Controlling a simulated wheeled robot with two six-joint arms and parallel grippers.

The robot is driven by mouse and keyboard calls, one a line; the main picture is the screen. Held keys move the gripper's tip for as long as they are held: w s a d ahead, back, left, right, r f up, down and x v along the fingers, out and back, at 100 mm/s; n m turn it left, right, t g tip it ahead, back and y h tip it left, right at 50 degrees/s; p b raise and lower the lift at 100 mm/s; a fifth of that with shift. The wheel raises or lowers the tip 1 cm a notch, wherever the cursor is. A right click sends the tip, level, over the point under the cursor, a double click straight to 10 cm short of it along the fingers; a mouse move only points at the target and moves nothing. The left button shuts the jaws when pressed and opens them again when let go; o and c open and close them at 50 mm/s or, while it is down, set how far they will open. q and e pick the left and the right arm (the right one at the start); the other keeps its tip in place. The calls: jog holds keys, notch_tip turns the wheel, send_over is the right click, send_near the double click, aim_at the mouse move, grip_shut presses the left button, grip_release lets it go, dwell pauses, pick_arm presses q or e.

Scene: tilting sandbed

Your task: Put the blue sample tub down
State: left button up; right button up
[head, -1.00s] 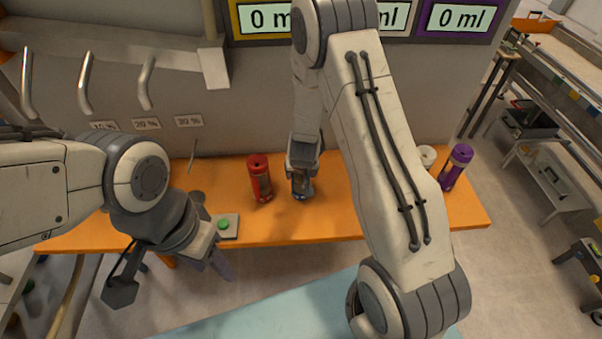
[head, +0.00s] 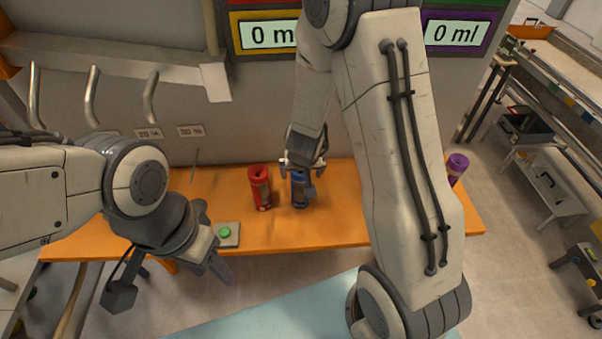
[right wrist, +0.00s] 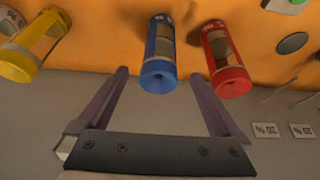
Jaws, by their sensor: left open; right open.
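The blue sample tub (head: 299,193) stands upright on the orange table, just right of the red tub. In the right wrist view the blue tub (right wrist: 158,52) shows its end, with the open fingers on either side and a gap to each. My right gripper (head: 304,168) is open at the upper part of the blue tub and partly covers it in the head view. My left gripper (head: 218,266) is open and empty, low in front of the table's left part.
The red tub (head: 260,188) stands close to the blue one; a yellow tub (right wrist: 33,45) shows in the right wrist view. A purple tub (head: 457,166) stands at the table's right end. A green button (head: 225,232) is near the front edge. Hooks (head: 92,98) stick out at upper left.

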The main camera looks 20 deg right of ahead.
jog(key=shift+s+r, duration=0.2)
jog(key=shift+r, duration=0.45)
jog(key=shift+s+a+r, duration=0.1)
jog(key=shift+a+r, duration=0.15)
jog(key=shift+a, duration=0.1)
jog(key=s+a+r+n+g+y, duration=0.1)
jog(key=s+a+r+n+y, duration=0.15)
jog(key=s+a+r, duration=0.4)
jog(key=s+a+r+n+g+y, duration=0.1)
jog(key=s+a+r+n+y, duration=0.2)
jog(key=a, duration=0.6)
jog(key=s+d+r+n+g+h, duration=0.1)
jog(key=s+r+n, duration=0.1)
jog(key=s, duration=0.5)
jog(key=s+r+n+g+h, duration=0.1)
jog(key=s+r+n+h, duration=0.1)
jog(key=s, duration=0.6)
jog(key=shift+s+d+r+n+g, duration=0.15)
jog(key=shift+d+r+n+g, duration=0.2)
jog(key=shift+r+n, duration=0.25)
jog(key=shift+f, duration=0.1)
